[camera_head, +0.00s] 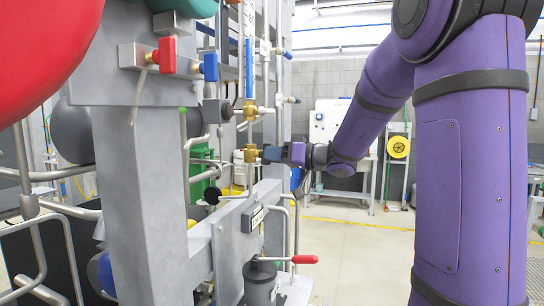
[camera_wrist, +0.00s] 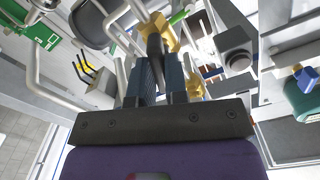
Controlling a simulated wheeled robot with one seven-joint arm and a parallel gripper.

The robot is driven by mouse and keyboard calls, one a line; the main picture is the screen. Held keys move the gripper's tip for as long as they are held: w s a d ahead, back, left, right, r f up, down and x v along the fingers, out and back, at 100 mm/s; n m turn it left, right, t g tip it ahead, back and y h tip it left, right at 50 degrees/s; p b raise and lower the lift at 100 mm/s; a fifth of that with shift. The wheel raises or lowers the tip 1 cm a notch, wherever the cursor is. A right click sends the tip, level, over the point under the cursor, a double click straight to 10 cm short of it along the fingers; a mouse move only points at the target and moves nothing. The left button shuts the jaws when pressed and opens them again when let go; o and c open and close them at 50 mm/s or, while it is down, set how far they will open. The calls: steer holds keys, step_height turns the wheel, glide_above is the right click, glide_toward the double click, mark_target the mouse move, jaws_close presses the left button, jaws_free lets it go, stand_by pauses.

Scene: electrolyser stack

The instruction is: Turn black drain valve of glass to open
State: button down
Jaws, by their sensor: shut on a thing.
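The sight glass (camera_head: 249,68) is an upright tube with a blue column in the head view. Brass valve fittings (camera_head: 251,153) sit below it on the same line. My gripper (camera_head: 270,153) reaches in from the right, its tips beside the lower brass fitting. In the wrist view my gripper (camera_wrist: 157,72) has its two dark fingers close around a black handle (camera_wrist: 155,46), which points toward the brass body (camera_wrist: 158,26). The gripper is shut on this handle. In the head view the fingers hide the handle, and its turn angle cannot be told.
A red handle (camera_head: 167,55) and a blue handle (camera_head: 209,67) are on the grey frame (camera_head: 140,180). A red-tipped lever (camera_head: 304,259) stands out below my gripper. Thin pipes run close to the valve. Open floor (camera_head: 350,255) lies to the right.

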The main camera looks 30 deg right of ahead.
steer(key=n, duration=0.3)
steer(key=shift+f+n, duration=0.1)
steer(key=shift+n, duration=0.3)
steer(key=c, duration=1)
jaws_free()
steer(key=v, duration=0.7)
